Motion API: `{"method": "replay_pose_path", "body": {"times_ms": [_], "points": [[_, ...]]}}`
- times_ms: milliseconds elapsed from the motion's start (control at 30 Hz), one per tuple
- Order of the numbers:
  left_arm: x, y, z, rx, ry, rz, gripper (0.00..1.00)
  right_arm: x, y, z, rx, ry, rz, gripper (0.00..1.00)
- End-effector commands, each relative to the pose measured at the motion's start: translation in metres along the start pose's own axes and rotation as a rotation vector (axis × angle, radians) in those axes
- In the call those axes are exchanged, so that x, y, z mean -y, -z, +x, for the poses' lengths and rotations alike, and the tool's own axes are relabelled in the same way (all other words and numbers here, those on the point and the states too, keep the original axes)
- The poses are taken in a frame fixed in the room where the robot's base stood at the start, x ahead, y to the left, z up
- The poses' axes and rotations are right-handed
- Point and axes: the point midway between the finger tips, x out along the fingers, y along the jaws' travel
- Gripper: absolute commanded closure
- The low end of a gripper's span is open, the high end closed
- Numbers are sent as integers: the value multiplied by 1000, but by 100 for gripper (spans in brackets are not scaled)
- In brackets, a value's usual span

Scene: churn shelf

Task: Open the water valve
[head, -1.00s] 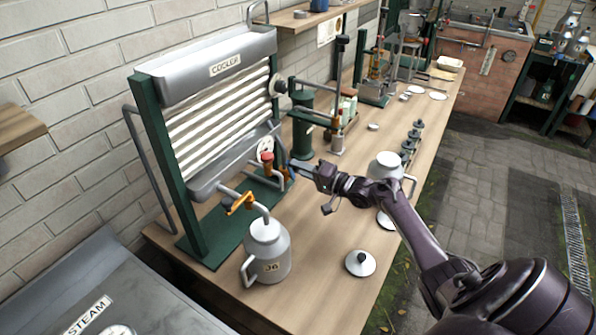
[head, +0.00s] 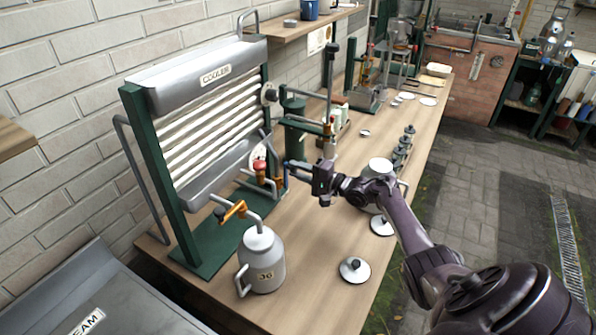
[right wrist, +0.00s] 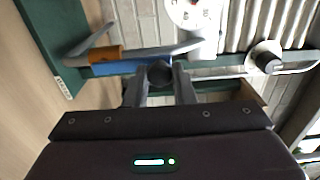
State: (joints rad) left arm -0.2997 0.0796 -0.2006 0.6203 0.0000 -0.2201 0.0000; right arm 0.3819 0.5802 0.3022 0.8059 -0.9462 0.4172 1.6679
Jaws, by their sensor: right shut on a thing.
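The cooler (head: 218,75) stands upright on the bench, with piping and valves at its lower right. A blue lever (right wrist: 118,69) with an orange-brown fitting (right wrist: 107,54) beside it lies on a grey pipe in the right wrist view; I take it for the water valve's handle. A dark round knob (right wrist: 160,73) sits at the lever's end. My right gripper (head: 288,168) is shut on this knob, its fingers (right wrist: 159,88) on either side. In the head view the fingers partly hide the lever. My left gripper is not in view.
A milk can (head: 263,262) stands below the tap. A lid (head: 354,270) lies at the bench's front; a green cylinder (head: 295,132) stands behind. The bench between can and lid is clear.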

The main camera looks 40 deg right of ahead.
Motion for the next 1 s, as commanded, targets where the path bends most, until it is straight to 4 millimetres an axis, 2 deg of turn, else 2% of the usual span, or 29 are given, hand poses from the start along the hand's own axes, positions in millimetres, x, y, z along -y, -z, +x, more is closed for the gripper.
{"method": "replay_pose_path", "body": {"times_ms": [167, 200, 333, 667, 767, 1000], "points": [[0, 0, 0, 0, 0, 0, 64, 2, 2, 0, -4, 3, -2, 100], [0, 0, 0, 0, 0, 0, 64, 2, 2, 0, -4, 3, -2, 73], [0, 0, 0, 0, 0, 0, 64, 1, 1, 0, -3, 2, -2, 56], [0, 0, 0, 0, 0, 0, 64, 0, 1, -3, -2, 0, -2, 55], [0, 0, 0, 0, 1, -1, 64, -1, 1, -13, -2, -1, -2, 55], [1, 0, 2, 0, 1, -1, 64, -1, 1, -53, -3, -2, -3, 55]]}}
